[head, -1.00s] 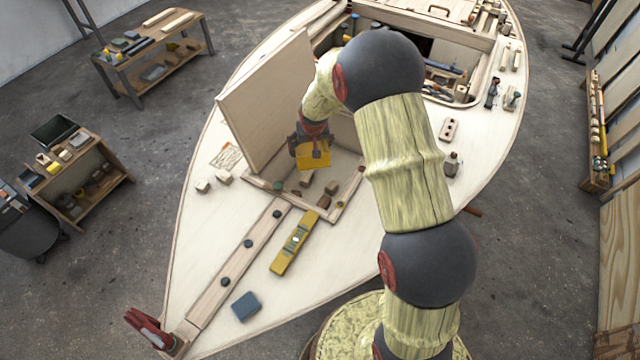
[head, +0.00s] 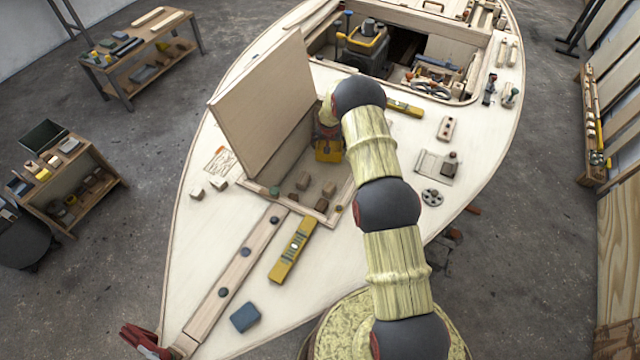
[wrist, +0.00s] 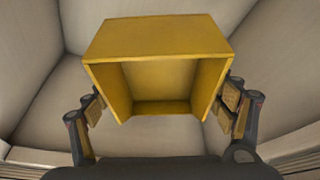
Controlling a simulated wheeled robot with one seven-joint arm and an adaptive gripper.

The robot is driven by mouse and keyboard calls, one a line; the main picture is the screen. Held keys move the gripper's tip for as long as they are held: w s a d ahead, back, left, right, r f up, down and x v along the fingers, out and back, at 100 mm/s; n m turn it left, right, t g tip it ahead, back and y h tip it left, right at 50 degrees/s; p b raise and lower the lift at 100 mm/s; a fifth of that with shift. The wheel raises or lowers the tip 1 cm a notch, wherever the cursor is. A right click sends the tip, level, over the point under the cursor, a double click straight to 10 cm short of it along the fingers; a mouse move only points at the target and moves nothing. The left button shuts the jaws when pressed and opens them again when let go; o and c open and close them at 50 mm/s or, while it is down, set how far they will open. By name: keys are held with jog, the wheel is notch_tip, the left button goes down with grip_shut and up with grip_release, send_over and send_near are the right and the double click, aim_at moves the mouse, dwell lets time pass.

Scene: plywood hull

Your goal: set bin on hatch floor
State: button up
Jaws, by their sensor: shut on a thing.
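The bin (head: 329,151) is a small yellow open-topped box. My gripper (head: 327,133) is shut on it, with the arm reaching over the far right side of the open hatch. In the wrist view, the finger pads of my gripper (wrist: 160,100) press on both sides of the bin (wrist: 158,40), whose inside looks empty. The hatch floor (head: 312,182) is pale and partly hidden by the bin, lid and arm. Pale panels meet around the bin in the wrist view. I cannot tell whether the bin touches the floor.
The hatch lid (head: 262,105) stands open on the left. Several small blocks (head: 303,181) lie in the near part of the hatch. A yellow spirit level (head: 291,248) and a blue block (head: 244,312) lie on the foredeck. A larger cockpit opening (head: 405,50) holds tools.

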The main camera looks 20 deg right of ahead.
notch_tip(320, 180, down, 10)
jog(key=shift+d+f+b, duration=0.1)
jog(key=shift+b, duration=0.8)
jog(key=shift+f, duration=0.15)
jog(key=o, duration=1.3)
jog(key=shift+c, duration=0.2)
